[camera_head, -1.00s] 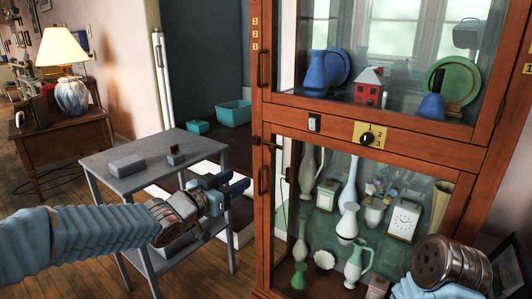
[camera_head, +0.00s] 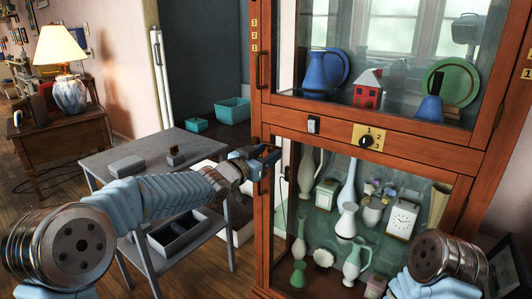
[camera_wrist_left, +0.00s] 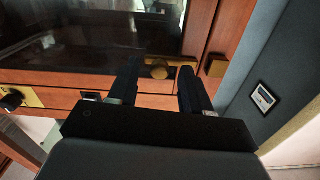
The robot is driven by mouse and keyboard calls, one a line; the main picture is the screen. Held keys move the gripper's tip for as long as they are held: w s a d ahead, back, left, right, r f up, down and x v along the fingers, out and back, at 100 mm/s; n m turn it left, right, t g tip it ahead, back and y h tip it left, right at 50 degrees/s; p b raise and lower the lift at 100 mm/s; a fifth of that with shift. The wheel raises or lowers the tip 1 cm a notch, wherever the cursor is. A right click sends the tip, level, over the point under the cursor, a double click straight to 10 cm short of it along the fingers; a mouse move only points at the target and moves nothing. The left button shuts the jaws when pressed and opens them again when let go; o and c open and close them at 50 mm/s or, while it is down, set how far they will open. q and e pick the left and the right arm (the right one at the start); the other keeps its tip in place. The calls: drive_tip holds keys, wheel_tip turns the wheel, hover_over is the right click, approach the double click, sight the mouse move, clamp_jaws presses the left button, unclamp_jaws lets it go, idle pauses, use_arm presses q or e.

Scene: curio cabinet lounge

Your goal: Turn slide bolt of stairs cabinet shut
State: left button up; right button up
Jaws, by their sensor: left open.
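The tall red-brown cabinet (camera_head: 480,150) has a glazed upper door and a glazed lower door. My left gripper (camera_head: 270,153) is at its left edge, just below the rail between the doors. It hides the spot where the bolt's dark knob showed earlier. In the left wrist view the open gripper (camera_wrist_left: 160,68) has its two dark fingers apart, with a rounded brass piece (camera_wrist_left: 158,71), likely the bolt's knob, seen between the tips. I cannot tell whether they touch it. A brass block (camera_wrist_left: 217,65) sits beside it on the frame. My right gripper is out of view.
A brass dial plate (camera_head: 368,137) and a small switch (camera_head: 314,124) are on the middle rail. A grey side table (camera_head: 95,165) with small boxes stands left of the cabinet, under my left arm. Vases and a clock (camera_head: 402,218) are behind the lower glass.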

use_arm(q)
drive_tip(key=shift+c, duration=0.5)
clamp_jaws()
drive_tip(key=shift+w+a+r, duration=0.1)
drive_tip(key=shift+w+a, duration=0.05)
drive_tip(key=shift+a, duration=0.05)
drive_tip(key=shift+w+a+p, duration=0.35)
drive_tip(key=shift+w+a, duration=0.1)
drive_tip(key=shift+a, duration=0.15)
drive_tip(key=shift+w+a+p, duration=0.35)
drive_tip(key=shift+w+a, duration=0.05)
drive_tip(key=shift+a, duration=0.2)
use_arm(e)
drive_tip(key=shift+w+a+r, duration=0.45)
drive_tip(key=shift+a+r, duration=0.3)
use_arm(q)
drive_tip(key=shift+o, duration=0.5)
unclamp_jaws()
